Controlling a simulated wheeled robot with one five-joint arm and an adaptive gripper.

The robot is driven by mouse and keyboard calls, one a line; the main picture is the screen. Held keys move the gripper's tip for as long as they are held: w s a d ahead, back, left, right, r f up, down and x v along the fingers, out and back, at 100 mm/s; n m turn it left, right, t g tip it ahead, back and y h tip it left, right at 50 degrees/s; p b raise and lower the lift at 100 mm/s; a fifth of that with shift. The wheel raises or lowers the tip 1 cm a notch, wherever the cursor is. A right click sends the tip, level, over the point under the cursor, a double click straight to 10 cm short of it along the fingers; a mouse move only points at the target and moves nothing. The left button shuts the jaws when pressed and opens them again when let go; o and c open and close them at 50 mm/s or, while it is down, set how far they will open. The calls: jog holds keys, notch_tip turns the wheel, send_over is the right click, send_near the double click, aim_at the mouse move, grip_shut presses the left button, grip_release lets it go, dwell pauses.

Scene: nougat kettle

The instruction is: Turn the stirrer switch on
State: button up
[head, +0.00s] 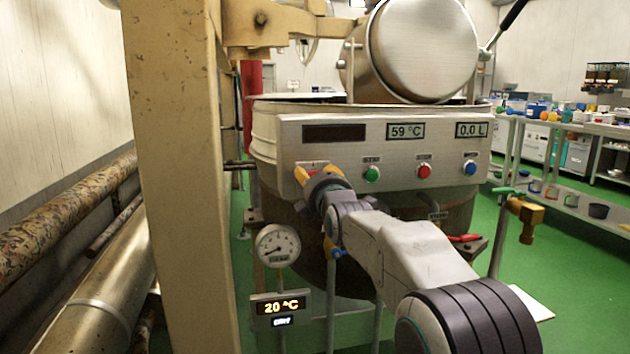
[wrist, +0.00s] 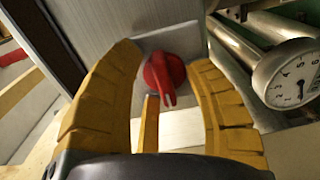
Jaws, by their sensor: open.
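The stirrer switch appears to be the red rotary knob (wrist: 165,76) on the grey panel in the wrist view, with a pale pointer mark toward the bottom of that picture. Its label cannot be read. My gripper (wrist: 168,58) is open, with its yellow fingers on either side of the knob and visible gaps between. Whether the fingers touch the panel cannot be told.
Green (head: 372,174), red (head: 424,171) and blue (head: 470,168) buttons lie right of my gripper. A dial gauge (head: 278,245) and a 20 °C display (head: 281,308) stand below it. A beige post (head: 180,170) rises on the left. A valve handle (head: 465,238) juts out right.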

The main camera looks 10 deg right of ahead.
jog(key=shift+o, duration=0.2)
grip_shut()
jog(key=shift+m, duration=0.3)
jog(key=m, duration=0.4)
jog(key=shift+d, duration=0.1)
jog(key=m, duration=0.4)
jog(key=shift+f, duration=0.1)
jog(key=m, duration=0.5)
jog(key=shift+d, duration=0.1)
jog(key=m, duration=0.4)
jog(key=shift+f, duration=0.1)
jog(key=shift+m, duration=0.3)
